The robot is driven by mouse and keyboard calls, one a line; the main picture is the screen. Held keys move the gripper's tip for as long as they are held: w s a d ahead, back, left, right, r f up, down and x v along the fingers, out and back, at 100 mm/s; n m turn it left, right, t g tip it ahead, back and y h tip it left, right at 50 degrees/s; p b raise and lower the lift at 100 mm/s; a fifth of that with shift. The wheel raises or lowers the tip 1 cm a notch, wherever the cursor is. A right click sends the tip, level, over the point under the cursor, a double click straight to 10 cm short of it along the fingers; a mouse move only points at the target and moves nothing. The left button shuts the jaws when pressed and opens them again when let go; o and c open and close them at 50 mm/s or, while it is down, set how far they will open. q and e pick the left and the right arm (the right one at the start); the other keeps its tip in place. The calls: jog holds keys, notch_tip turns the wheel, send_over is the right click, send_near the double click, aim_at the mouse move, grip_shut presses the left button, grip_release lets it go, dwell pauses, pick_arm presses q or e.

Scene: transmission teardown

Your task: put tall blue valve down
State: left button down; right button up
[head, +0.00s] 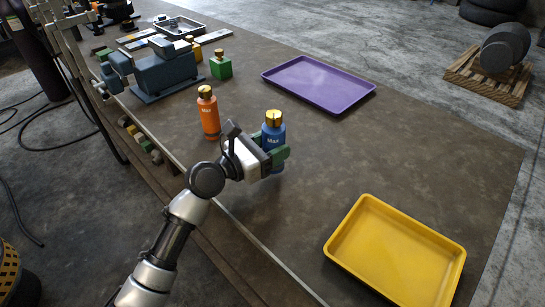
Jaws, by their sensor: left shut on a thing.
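The tall blue valve (273,132) is a blue bottle shape with a gold top, held upright in the middle of the head view. My left gripper (277,155) is shut on it, with green fingers around its lower body. My right gripper does not show.
An orange valve (209,114) stands just left of the blue one. A green block-shaped valve (221,66) and a blue-grey machine (166,73) are farther back. A purple tray (319,84) and a yellow tray (395,252) are empty. The table between them is clear.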

pick_arm(q)
notch_tip(320, 180, down, 3)
jog(key=shift+r, duration=0.1)
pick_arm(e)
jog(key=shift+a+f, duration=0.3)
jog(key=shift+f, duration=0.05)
pick_arm(q)
jog(key=shift+b, duration=0.3)
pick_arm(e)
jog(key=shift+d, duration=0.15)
pick_arm(q)
jog(key=c, duration=0.8)
grip_release()
jog(key=shift+s+f, duration=0.1)
jog(key=shift+f, duration=0.15)
jog(key=o, duration=0.4)
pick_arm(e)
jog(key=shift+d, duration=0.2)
pick_arm(q)
jog(key=shift+r, duration=0.1)
jog(key=b+v, duration=0.1)
jog(key=v, duration=1.1)
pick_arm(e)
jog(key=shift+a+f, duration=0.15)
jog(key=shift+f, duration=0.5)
